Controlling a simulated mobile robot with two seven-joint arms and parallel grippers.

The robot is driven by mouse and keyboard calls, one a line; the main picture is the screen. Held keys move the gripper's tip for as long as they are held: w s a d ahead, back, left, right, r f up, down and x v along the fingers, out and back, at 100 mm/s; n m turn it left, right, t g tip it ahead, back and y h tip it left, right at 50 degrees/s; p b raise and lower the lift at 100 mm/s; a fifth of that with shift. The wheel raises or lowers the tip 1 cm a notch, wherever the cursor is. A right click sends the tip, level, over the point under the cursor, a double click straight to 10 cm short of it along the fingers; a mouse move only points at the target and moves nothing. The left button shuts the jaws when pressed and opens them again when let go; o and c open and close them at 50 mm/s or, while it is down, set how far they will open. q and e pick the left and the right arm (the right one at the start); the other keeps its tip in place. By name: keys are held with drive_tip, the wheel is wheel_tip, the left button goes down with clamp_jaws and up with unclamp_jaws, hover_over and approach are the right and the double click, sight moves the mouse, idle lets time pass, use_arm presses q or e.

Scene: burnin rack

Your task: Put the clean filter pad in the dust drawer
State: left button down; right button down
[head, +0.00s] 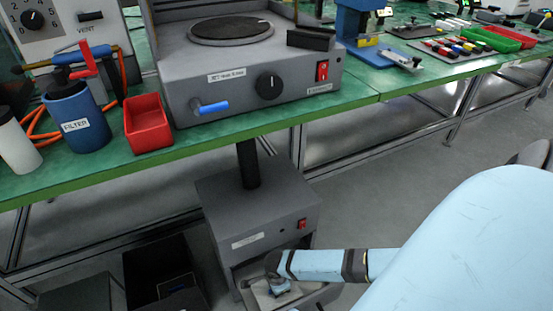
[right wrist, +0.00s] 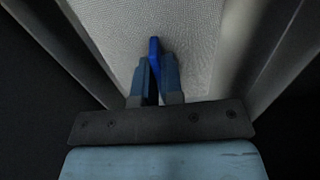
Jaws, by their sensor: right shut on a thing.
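The dust drawer (head: 315,292) is pulled out at the bottom of the grey extractor unit (head: 262,215) under the bench. A pale pad (head: 262,298) lies in it. In the right wrist view a whitish mesh pad (right wrist: 190,35) fills the space between two grey drawer walls (right wrist: 265,60). A blue tab (right wrist: 154,48) stands up in front of the mesh. My right gripper (head: 280,288) is over the drawer, its fingers shut on the blue tab (right wrist: 155,70). Whether the pad rests on the drawer floor cannot be told. My left gripper is not in view.
A dark open bin (head: 160,262) stands on the floor left of the unit. On the green bench are a blue cup labelled FILTER (head: 75,118), a red tray (head: 147,125) and a grey hot-plate machine (head: 240,75).

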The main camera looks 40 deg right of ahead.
drive_tip(key=shift+f, duration=0.35)
drive_tip(key=shift+r, duration=0.1)
drive_tip(key=c, duration=1.7)
unclamp_jaws()
drive_tip(key=o, duration=0.4)
drive_tip(key=shift+o, duration=0.2)
